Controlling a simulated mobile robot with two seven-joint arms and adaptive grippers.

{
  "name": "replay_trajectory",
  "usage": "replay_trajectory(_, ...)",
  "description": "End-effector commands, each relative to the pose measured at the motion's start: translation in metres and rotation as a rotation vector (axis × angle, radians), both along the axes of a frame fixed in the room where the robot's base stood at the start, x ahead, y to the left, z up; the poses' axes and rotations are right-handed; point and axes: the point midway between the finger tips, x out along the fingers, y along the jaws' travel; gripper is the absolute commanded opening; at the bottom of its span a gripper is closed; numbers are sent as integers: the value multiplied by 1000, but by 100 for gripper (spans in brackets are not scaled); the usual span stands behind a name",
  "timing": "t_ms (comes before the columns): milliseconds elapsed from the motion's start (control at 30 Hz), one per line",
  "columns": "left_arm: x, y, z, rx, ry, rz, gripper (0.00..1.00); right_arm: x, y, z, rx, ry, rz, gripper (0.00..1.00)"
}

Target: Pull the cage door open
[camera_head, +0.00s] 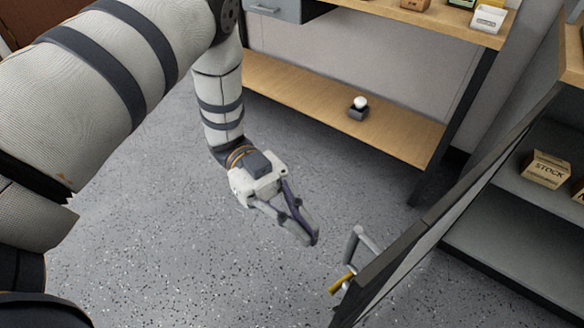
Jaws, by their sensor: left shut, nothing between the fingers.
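The cage door (432,213) is a dark-framed panel at the right, seen steeply from above and running diagonally from lower middle to upper right. A grey bent handle (356,243) sticks out from its left face near the bottom. A yellow piece (341,284) sits just below the handle. My left gripper (312,240) is shut and empty, with its fingertips a little to the left of the handle and apart from it in the picture. My right gripper is not in view.
A wooden workbench (390,133) with a lower shelf stands at the back, holding a small dark box with a white ball (359,106). A grey shelf unit (500,244) with a STOCK box (545,169) stands at the right. Speckled floor (190,260) is clear.

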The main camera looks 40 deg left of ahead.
Motion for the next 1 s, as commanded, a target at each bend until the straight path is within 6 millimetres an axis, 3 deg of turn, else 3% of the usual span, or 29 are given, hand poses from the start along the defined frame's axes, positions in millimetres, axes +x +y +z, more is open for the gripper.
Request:
replay_trajectory(200,-14,-44,2,-2,2,-2,0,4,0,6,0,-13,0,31)
replay_trajectory(333,-20,-62,1,-1,0,-1,0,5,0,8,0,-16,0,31)
replay_trajectory(500,-23,-73,0,-1,1,1,0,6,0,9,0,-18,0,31)
replay_trajectory(867,-23,-76,0,-1,0,5,0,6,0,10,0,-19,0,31)
replay_trajectory(1000,-30,-100,3,-9,-3,43,0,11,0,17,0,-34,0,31)
